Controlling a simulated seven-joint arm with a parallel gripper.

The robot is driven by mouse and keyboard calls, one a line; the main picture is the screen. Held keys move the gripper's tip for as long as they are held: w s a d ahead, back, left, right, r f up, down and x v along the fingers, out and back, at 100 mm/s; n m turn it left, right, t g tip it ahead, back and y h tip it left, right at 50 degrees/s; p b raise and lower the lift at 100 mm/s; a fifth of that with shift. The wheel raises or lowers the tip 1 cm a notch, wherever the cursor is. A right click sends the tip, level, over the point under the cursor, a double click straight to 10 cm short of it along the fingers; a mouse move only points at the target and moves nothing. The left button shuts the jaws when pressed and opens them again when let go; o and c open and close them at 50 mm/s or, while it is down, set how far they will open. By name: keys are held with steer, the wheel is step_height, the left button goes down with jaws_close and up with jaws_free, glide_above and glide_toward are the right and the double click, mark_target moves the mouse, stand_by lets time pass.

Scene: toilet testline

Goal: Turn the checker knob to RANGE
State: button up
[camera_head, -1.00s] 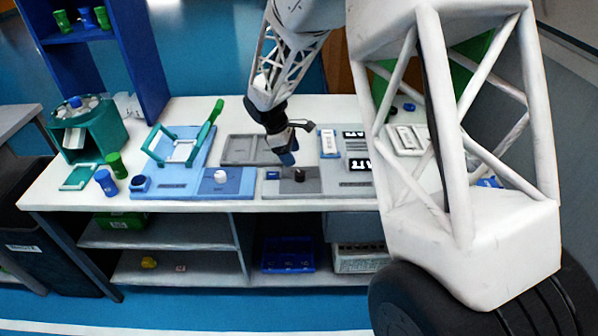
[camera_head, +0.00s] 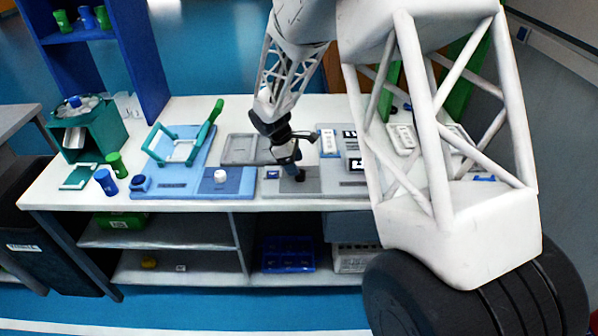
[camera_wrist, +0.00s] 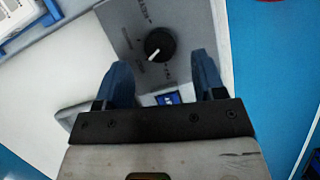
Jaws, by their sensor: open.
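The checker knob (camera_wrist: 160,45) is a round black dial with a white pointer line on a grey panel (camera_wrist: 128,22).
A small blue block with a white mark (camera_wrist: 168,99) lies between the fingers' bases in the wrist view. Left of the panel stand a blue plate with a white knob (camera_head: 220,176) and a blue-green fixture (camera_head: 180,150). A grey tray (camera_head: 240,149) lies behind.

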steer(key=shift+x, duration=1.95)
steer(key=c, duration=0.9)
steer(key=shift+m, duration=0.4)
steer(key=m+g, duration=0.1)
steer(key=m, duration=0.3)
steer(key=shift+w+g+y, duration=0.15)
steer(key=shift+g+y, duration=0.25)
steer(key=m, duration=0.3)
steer(key=m+g+y, duration=0.1)
steer(key=m, duration=0.2)
steer(key=shift+d+y, duration=0.1)
steer(key=shift+y, duration=0.2)
steer(key=o, duration=0.9)
steer(key=shift+g, duration=0.3)
